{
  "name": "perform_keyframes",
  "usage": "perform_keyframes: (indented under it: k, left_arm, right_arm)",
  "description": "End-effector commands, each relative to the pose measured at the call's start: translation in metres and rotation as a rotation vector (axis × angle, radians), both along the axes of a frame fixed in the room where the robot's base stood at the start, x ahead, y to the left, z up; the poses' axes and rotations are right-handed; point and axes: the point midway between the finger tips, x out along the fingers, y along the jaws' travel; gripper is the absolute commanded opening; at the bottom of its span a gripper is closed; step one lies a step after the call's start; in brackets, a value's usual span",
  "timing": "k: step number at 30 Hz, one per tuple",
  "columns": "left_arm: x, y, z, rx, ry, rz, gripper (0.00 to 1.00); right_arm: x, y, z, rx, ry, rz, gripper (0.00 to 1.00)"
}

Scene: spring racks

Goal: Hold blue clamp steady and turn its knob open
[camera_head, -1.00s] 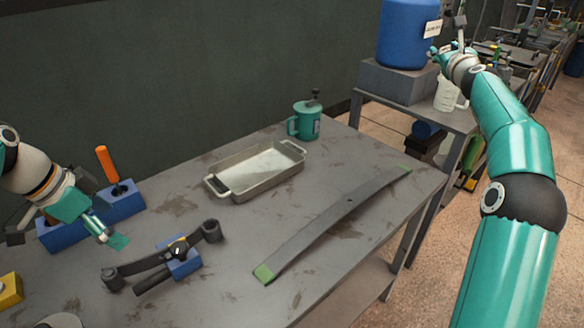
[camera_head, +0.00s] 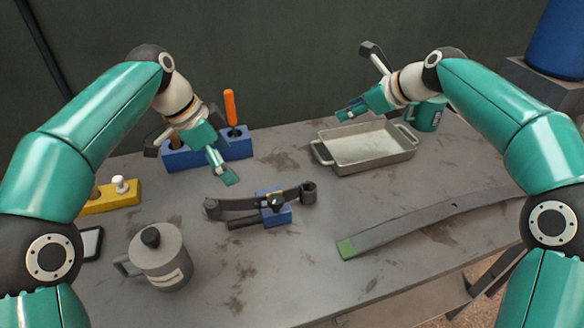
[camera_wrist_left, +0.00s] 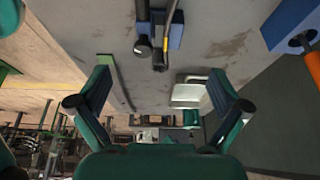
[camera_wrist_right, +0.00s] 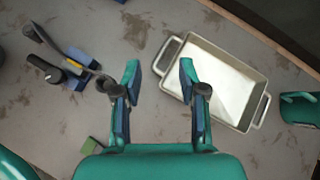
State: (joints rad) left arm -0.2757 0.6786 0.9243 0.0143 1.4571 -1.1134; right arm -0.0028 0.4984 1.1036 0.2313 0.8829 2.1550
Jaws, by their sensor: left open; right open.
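The blue clamp (camera_head: 279,214) sits on the table near the middle, around a dark spring leaf (camera_head: 240,203). The clamp also shows in the left wrist view (camera_wrist_left: 175,33) and in the right wrist view (camera_wrist_right: 77,80). My left gripper (camera_head: 220,172) is open and empty, above the table behind and left of the clamp. My right gripper (camera_head: 348,112) is open and empty, above the table near the metal tray (camera_head: 372,167). Neither gripper touches the clamp.
A blue block (camera_head: 183,158) with an orange-handled tool (camera_head: 231,107) stands behind the clamp. A grey canister (camera_head: 162,268) and a yellow block (camera_head: 113,203) are at the left. A long leaf (camera_head: 415,221) with a green end lies at the right. The front middle of the table is bare.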

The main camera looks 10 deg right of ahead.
Motion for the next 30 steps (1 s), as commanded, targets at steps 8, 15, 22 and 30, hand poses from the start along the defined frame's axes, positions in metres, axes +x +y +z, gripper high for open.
perform_keyframes:
  k: [8,15,22,30]
  left_arm:
    - [0.000,0.000,0.000,0.000,0.000,0.000,1.00]
    - [0.000,0.000,-0.001,0.000,0.000,0.001,1.00]
    - [0.001,-0.006,-0.017,0.000,0.003,0.000,1.00]
    - [0.004,-0.025,-0.062,0.002,0.005,-0.001,1.00]
  right_arm:
    - [-0.078,0.114,-0.039,-0.173,0.277,0.252,0.42]
    - [-0.119,0.145,-0.052,-0.294,0.395,0.328,0.42]
    - [-0.123,0.147,-0.054,-0.309,0.408,0.333,0.42]
    - [-0.123,0.147,-0.054,-0.307,0.407,0.333,0.42]
